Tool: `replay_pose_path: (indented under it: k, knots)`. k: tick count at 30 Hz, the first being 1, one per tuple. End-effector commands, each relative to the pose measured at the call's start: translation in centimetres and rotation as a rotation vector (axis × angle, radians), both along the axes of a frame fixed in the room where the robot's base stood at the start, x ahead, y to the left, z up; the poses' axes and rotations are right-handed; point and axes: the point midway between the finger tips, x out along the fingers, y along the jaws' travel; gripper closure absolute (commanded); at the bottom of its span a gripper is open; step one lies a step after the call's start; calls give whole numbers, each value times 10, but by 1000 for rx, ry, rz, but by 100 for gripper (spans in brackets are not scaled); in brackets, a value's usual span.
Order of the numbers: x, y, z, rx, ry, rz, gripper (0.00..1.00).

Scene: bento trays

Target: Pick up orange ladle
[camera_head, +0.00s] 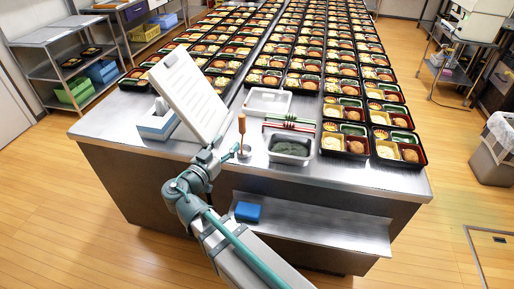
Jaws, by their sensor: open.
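The orange ladle (242,126) shows as an upright orange-brown handle near the front edge of the steel counter. Its lower end goes down to a small round light holder (244,151); the bowl of the ladle cannot be made out. My gripper (229,153) is at the end of my arm, low over the counter's front edge, just left of the holder and below the level of the handle's top. It is open, and nothing shows between its fingers, which are small and partly hidden by the wrist.
A steel pan with greenish food (290,148), red and green utensils (290,124) and a white tray (267,101) lie to the right. Rows of bento trays (345,143) fill the counter behind.

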Motion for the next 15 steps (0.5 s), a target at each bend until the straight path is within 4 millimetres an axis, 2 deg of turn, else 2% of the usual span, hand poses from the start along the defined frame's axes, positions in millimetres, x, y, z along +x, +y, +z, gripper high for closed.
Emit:
replay_pose_path:
  k: [9, 15]
  knots:
    - [38, -21, 2, -2, 1, -1, 47]
    - [46, -27, 1, -1, 0, -1, 47]
